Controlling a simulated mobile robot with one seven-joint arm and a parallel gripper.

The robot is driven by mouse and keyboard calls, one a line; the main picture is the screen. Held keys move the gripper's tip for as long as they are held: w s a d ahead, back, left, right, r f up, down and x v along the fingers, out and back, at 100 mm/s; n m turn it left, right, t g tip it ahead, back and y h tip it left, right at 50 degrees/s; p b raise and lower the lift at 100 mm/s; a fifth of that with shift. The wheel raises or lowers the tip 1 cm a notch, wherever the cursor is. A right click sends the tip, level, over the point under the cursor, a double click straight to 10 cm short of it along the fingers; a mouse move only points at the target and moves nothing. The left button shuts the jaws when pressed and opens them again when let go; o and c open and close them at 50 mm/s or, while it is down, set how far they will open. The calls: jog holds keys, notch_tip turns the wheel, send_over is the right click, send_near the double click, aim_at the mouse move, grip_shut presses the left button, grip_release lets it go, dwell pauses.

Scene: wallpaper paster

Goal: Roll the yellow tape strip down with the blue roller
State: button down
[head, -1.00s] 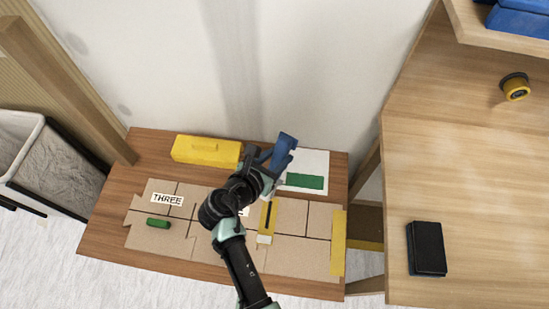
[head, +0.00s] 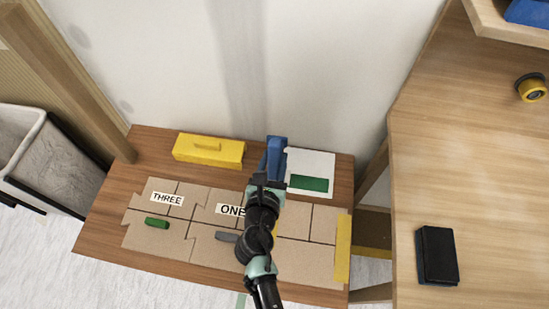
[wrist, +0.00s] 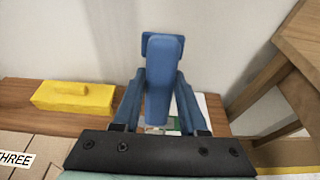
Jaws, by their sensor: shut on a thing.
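The yellow tape strip (head: 343,248) lies along the right edge of the cardboard panels (head: 308,255) on the low wooden table. My gripper (wrist: 160,105) is shut on the blue roller (wrist: 163,75), which sticks out beyond the fingers. In the head view the blue roller (head: 277,155) is over the table's back edge, close to the wall. It is left of and well behind the strip, apart from it.
A yellow box (head: 208,150) stands at the back left. A white sheet with a green block (head: 309,184) lies right of the roller. Another green piece (head: 157,222) and a grey piece (head: 226,236) lie on the panels. A desk (head: 475,180) rises at right.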

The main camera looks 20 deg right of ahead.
aim_at(273, 179)
jog(key=shift+f+b, duration=2.75)
jog(key=shift+f, duration=0.5)
jog(key=shift+f, duration=1.35)
jog(key=shift+s+a, duration=0.1)
jog(key=shift+s, duration=0.05)
jog(key=s+a, duration=0.1)
jog(key=s, duration=0.1)
jog(key=s+a, duration=0.1)
jog(key=s, duration=0.1)
jog(key=shift+a, duration=0.3)
jog(key=shift+w+d+f, duration=0.1)
jog(key=shift+w+d, duration=0.1)
jog(key=shift+w, duration=0.2)
dwell(0.3)
